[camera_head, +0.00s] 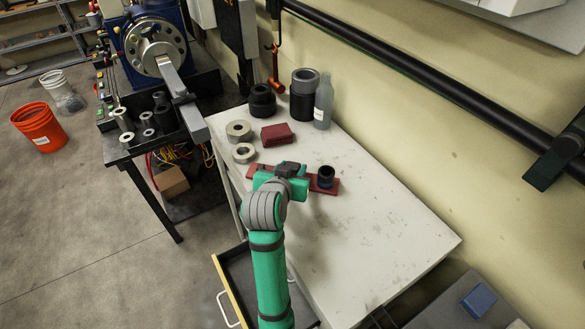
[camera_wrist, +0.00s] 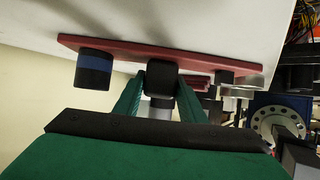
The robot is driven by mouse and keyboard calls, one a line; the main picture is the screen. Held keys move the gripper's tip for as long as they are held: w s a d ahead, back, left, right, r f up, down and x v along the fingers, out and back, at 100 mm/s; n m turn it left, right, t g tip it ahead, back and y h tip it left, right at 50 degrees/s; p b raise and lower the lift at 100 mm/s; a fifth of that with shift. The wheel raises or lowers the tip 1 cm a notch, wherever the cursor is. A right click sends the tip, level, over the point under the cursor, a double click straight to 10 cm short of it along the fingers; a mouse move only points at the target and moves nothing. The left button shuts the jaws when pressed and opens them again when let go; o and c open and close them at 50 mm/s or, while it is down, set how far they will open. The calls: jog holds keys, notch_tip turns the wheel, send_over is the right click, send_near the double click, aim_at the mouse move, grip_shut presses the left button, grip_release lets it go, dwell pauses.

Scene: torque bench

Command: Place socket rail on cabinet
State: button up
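The socket rail (camera_head: 326,185) is a flat dark red bar with dark sockets on it, over the white top of the cabinet (camera_head: 371,242). One black socket stands near its right end. In the wrist view the rail (camera_wrist: 125,50) shows tilted, with a blue-banded black socket at left and a black block between my fingers. My gripper (camera_wrist: 161,84) has its two green fingers against both sides of that block and looks shut on it. In the head view my gripper (camera_head: 287,176) covers the middle of the rail. Whether the rail touches the cabinet top is hard to tell.
Beside the rail are a red block (camera_head: 276,134), metallic rings (camera_head: 239,131), dark cylinders (camera_head: 262,101) and a grey bottle (camera_head: 323,103) near the wall. An open drawer (camera_head: 240,280) juts out at the front. The cabinet top is clear at right.

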jog(key=o, duration=0.3)
jog(key=shift+r, duration=0.2)
jog(key=v, duration=1.2)
jog(key=shift+f, duration=0.1)
